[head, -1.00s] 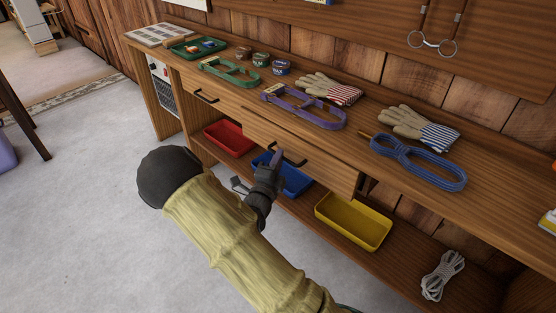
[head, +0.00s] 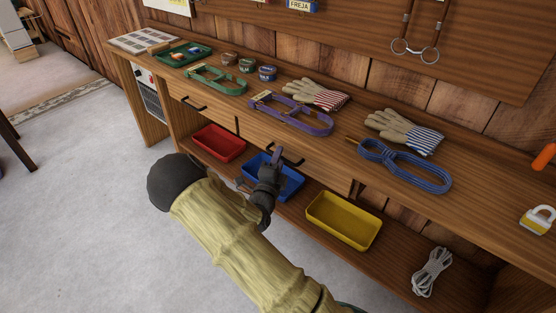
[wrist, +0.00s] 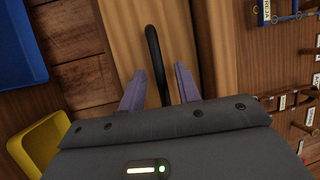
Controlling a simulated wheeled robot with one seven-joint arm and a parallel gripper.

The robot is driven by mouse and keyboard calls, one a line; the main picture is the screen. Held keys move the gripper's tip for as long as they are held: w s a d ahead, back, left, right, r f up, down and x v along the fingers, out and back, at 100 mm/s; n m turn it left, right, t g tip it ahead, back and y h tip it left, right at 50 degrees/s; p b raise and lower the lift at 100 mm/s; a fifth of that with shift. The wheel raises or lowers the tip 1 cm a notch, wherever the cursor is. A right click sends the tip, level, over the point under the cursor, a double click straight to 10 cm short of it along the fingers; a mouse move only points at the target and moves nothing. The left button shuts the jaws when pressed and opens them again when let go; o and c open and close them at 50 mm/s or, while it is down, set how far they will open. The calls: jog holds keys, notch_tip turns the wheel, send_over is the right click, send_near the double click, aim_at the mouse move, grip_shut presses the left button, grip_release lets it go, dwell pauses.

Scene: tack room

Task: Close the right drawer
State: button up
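The right drawer (head: 325,168) is a wooden front under the bench top, with a dark bar handle (head: 292,160). It looks about level with the bench's front edge; I cannot tell whether a small gap is left. My gripper (head: 277,155) is at the handle, in front of the drawer. In the wrist view, the two purple-grey fingers (wrist: 159,88) are apart, with the black handle (wrist: 153,50) running between them. No clear grip on the handle shows. The drawer's inside is hidden.
The left drawer (head: 215,112) looks shut. A red tray (head: 218,143), a blue tray (head: 290,182) and a yellow tray (head: 343,220) stand on the lower shelf. White rope (head: 432,272) lies to their right. Gloves, blue rope (head: 405,167) and halters lie on the bench top (head: 480,205).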

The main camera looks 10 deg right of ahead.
jog(key=shift+s+a, duration=0.1)
jog(key=shift+a, duration=0.1)
jog(key=p+v, duration=0.4)
jog(key=v, duration=1.3)
jog(key=shift+s, duration=0.2)
